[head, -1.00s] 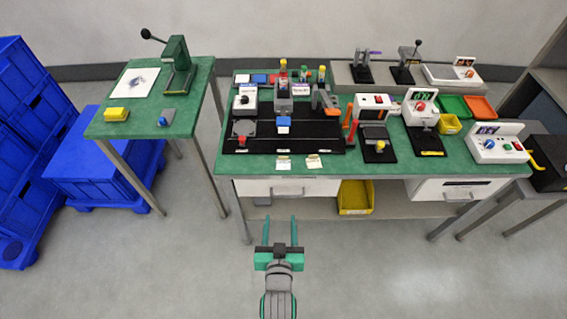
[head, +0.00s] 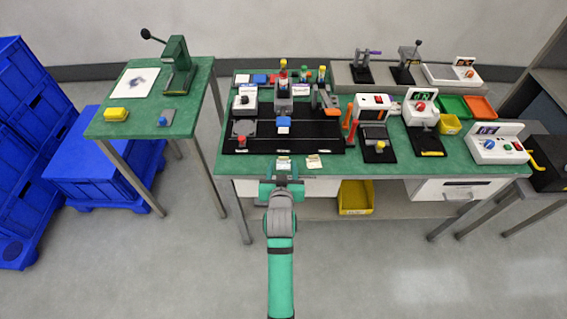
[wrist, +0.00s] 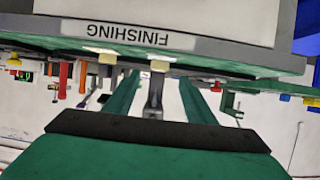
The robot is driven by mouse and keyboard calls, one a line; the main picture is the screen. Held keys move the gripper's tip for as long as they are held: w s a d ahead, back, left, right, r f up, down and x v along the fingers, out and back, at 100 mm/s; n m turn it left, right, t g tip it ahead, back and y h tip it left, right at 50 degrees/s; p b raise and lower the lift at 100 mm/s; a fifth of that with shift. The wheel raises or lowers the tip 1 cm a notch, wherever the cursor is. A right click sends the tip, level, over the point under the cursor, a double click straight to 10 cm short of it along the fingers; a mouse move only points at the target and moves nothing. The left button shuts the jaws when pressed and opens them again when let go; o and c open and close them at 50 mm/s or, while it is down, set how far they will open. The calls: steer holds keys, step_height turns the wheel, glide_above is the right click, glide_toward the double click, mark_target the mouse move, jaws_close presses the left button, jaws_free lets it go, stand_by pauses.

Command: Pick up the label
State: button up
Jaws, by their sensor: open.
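Two small pale label-like pieces lie at the front edge of the green bench, one (head: 284,160) straight beyond my gripper (head: 281,182) and one (head: 314,161) to its right. I cannot tell which the task means. Two pale tabs, one (wrist: 107,58) and another (wrist: 160,65), show at the bench edge in the upside-down wrist view and look like the same pieces. My gripper is open and empty. Its green fingers, seen in the wrist view (wrist: 158,82), point at the bench edge, with one tab roughly between them. Whether they touch anything cannot be told.
The green bench (head: 470,168) carries a black mat (head: 310,143) with fixtures and several devices. A sign reading FINISHING (wrist: 127,33) is on the bench front. A yellow bin (head: 356,197) sits below. A side table (head: 140,128) and blue crates (head: 85,170) stand left.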

mark_target(284, 157)
steer(key=shift+x, duration=2.8)
steer(key=shift+d, duration=0.1)
steer(key=c, duration=1.1)
